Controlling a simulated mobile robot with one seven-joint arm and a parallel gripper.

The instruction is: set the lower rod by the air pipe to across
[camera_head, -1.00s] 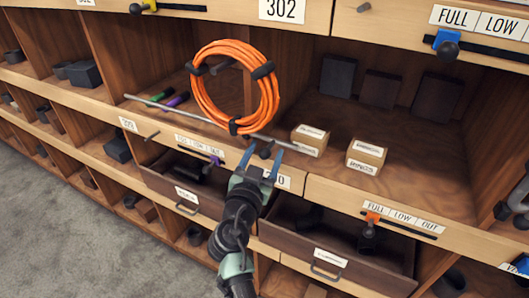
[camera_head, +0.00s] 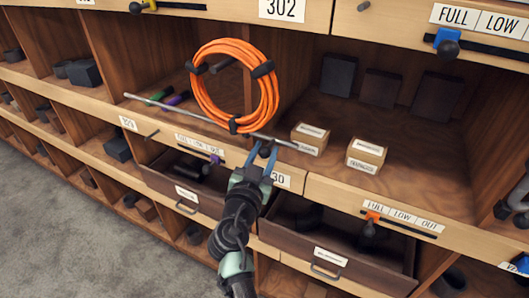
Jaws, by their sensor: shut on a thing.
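A long thin grey rod (camera_head: 185,117) runs slantwise along the front of the open shelf, below and behind an orange hose coil (camera_head: 199,95). A small dark knob (camera_head: 265,149) sits just below the rod on the shelf's front edge. My gripper (camera_head: 264,152) reaches up from below, and its blue fingers are shut on the dark knob. The fingers partly hide the knob, so I cannot tell whether it joins the rod. I cannot tell for sure which thing is the air pipe; a grey curved pipe (camera_head: 517,196) shows at the right edge.
Two small labelled boxes (camera_head: 310,138) (camera_head: 366,155) stand on the shelf right of the rod's end. Two drawers stand open below, the left one (camera_head: 186,208) and the right one (camera_head: 331,258). Slider knobs, one orange (camera_head: 372,219), stick out from the shelf fronts.

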